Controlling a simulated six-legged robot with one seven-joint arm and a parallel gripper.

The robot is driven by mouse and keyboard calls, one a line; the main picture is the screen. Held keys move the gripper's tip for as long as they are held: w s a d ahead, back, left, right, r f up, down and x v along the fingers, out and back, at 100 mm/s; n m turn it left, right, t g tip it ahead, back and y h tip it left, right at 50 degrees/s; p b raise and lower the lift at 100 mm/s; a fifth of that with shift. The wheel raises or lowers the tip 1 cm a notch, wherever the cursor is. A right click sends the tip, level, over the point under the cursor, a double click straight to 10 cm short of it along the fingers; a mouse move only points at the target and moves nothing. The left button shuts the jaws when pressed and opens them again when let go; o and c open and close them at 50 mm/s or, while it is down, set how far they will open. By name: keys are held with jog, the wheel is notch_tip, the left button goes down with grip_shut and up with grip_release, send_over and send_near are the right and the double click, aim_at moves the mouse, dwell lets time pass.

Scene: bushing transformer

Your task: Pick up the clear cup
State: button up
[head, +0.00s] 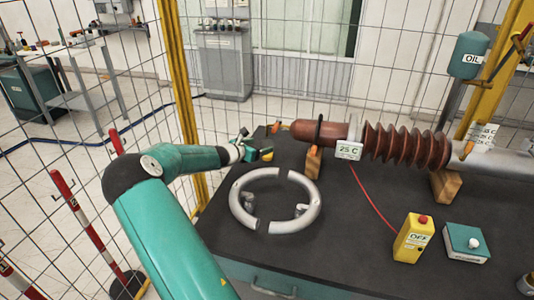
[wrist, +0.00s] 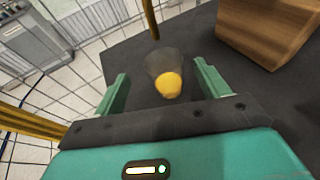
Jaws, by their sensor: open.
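The clear cup (wrist: 160,58) is a see-through grey shape on the dark table top. A rounded yellow thing (wrist: 169,86) shows at its near side, and I cannot tell whether it is inside the cup or part of it. My gripper (wrist: 161,72) is open, with one green finger on each side of the cup and gaps on both sides. In the head view my gripper (head: 246,146) is at the table's far left corner. The yellow thing (head: 267,154) shows just right of it there; the cup's clear wall is hard to make out.
A wooden block (wrist: 268,30) stands to the right of the cup, under the brown ribbed bushing (head: 405,145). A grey split ring (head: 238,205) lies nearer on the table. A yellow control box (head: 413,238) is at the right. A wire fence (head: 300,60) runs behind the table.

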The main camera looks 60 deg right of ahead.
aim_at(271, 143)
jog(key=x, duration=0.5)
jog(key=shift+s+d+f, duration=0.1)
jog(key=shift+s+d, duration=0.05)
jog(key=shift+s, duration=0.05)
jog(key=c, duration=1)
